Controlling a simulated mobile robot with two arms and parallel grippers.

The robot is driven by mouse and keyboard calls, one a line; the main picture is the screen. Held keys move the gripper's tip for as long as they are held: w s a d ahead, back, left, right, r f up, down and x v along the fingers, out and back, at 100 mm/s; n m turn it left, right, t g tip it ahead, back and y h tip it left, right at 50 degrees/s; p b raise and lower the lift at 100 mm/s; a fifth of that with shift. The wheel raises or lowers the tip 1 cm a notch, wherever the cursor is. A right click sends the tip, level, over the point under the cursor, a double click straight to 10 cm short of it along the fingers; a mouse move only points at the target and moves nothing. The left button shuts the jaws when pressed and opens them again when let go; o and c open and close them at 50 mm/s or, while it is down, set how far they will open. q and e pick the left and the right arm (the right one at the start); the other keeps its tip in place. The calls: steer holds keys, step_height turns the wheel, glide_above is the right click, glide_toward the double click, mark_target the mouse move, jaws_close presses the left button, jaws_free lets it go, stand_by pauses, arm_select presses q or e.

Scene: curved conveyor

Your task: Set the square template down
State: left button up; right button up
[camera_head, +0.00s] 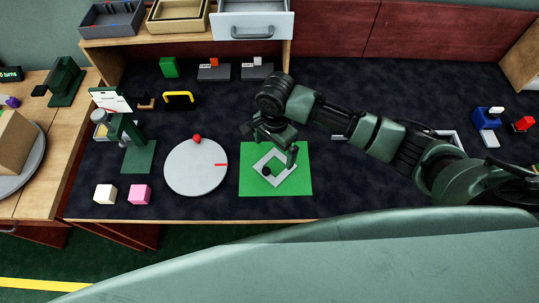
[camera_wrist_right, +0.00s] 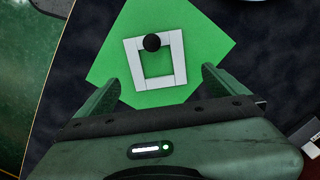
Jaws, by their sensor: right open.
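The square template (camera_head: 286,174) is a white square frame with a dark round knob. It lies over the green mat (camera_head: 300,187), turned at an angle to the mat's edges. It also shows in the right wrist view (camera_wrist_right: 129,63), with the black knob (camera_wrist_right: 152,43) on its far side. My right gripper (camera_head: 280,160) is above the template and mat. In the right wrist view its two fingers (camera_wrist_right: 158,90) are wide apart, with the template between and beyond them. The fingers appear clear of the frame. My left gripper is not in view.
A round white disc (camera_head: 190,172) with a red mark and a red ball (camera_head: 196,139) is left of the mat. A white cube (camera_head: 106,194) and pink cube (camera_head: 140,194) sit at the front left. A green stand (camera_head: 135,157) is behind them.

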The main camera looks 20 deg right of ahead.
mark_target(275, 167)
steer(key=f, duration=0.3)
steer(key=shift+s+d+f+p, duration=0.15)
steer(key=shift+s+f+p, duration=0.2)
steer(key=shift+s, duration=0.05)
step_height(275, 167, down, 3)
steer(key=shift+w+r, duration=0.15)
steer(key=shift+f, duration=0.45)
steer(key=c, duration=1)
steer(key=shift+c, duration=1.3)
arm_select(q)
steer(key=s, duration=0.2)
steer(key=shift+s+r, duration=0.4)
